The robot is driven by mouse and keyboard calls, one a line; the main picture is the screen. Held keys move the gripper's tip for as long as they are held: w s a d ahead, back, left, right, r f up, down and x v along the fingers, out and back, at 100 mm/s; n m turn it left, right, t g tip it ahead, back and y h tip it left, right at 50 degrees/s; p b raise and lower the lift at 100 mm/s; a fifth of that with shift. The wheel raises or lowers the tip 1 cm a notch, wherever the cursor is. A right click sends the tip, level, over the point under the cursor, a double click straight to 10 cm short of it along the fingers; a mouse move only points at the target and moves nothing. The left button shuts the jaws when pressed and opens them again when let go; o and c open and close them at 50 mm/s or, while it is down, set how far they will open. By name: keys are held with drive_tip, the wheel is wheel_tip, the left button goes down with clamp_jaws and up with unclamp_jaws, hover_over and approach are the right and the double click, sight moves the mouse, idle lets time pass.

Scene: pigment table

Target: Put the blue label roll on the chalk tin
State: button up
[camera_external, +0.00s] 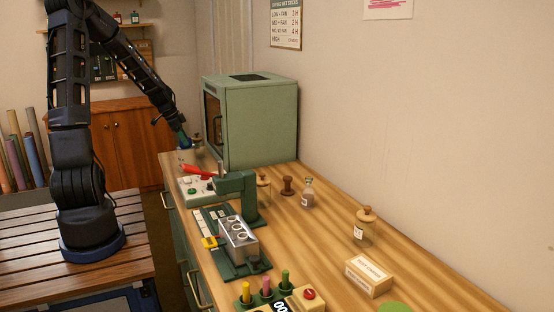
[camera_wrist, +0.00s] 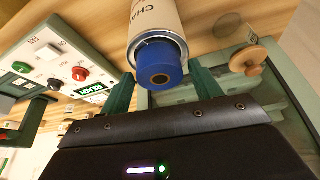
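The blue label roll (camera_wrist: 160,64), a short blue cylinder with a brown centre hole, sits at the near end of the cream chalk tin (camera_wrist: 154,18). The tin's lettering is partly cut off. The green fingers of my gripper (camera_wrist: 162,88) lie on either side of the roll, close to its sides.
A jar with a wooden knob (camera_wrist: 247,58) stands close right of the roll. A control panel with coloured buttons (camera_wrist: 55,62) lies to the left. The green cabinet (camera_external: 250,120) stands right of my gripper. A green press (camera_external: 238,195) and several jars stand nearer along the bench.

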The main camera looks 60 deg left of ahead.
drive_tip(key=shift+o, duration=0.2)
drive_tip(key=shift+r, duration=0.1)
drive_tip(key=v, duration=1.2)
drive_tip(key=w+d+r+g+y, duration=0.1)
drive_tip(key=d+r, duration=0.3)
drive_tip(key=d, duration=0.9)
drive_tip(key=w+d+r+g, duration=0.1)
drive_tip(key=w+d+r, duration=0.15)
drive_tip(key=d, duration=0.95)
drive_tip(key=s+d+r+n+t, duration=0.1)
drive_tip(key=s+d+r+t, duration=0.1)
drive_tip(key=s+d, duration=1.2)
drive_tip(key=d+r, duration=0.1)
drive_tip(key=d, duration=0.2)
drive_tip(key=shift+r+n, duration=0.25)
drive_tip(key=shift+n, duration=0.15)
